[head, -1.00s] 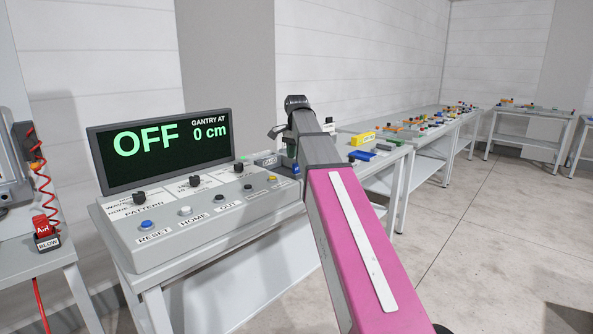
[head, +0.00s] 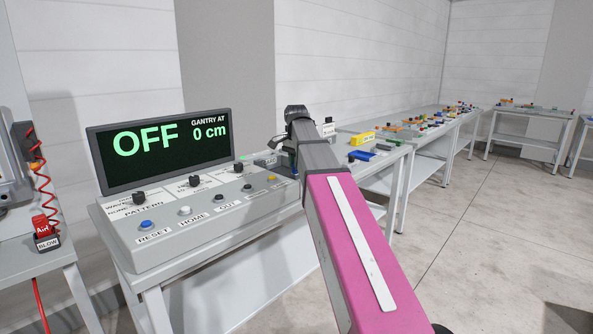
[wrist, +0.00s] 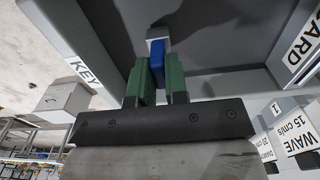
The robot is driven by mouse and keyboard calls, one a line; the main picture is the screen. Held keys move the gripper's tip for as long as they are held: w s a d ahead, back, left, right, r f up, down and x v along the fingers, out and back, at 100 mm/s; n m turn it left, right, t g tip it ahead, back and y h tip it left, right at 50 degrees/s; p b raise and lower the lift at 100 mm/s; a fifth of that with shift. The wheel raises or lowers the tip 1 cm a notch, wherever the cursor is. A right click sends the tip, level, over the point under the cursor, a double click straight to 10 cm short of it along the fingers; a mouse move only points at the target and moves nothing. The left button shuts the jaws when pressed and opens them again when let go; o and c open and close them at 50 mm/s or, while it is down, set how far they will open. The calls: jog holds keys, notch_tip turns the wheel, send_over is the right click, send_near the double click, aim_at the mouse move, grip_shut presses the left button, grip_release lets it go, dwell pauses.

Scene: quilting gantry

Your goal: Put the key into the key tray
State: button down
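My gripper (wrist: 157,70) shows in the wrist view with its two green finger pads closed on the sides of a blue piece, which I take to be the key (wrist: 157,52). A grey part shows at the key's far end. Around and behind it are the grey walls and dark interior of the key tray (wrist: 100,48), with a KEY label on its rim. I cannot tell whether the key touches the tray floor. In the head view, my arm hides most of the gripper and key at the right end of the control panel.
The control panel (head: 190,238) has buttons, knobs and a display (head: 160,150) reading OFF and 0 cm. A label ending in ARD (wrist: 300,42) and a WAVE label (wrist: 297,132) are close in the wrist view. Tables with small items stand to the right; the floor there is clear.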

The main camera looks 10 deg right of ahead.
jog(key=shift+r, duration=0.45)
jog(key=shift+r, duration=1.35)
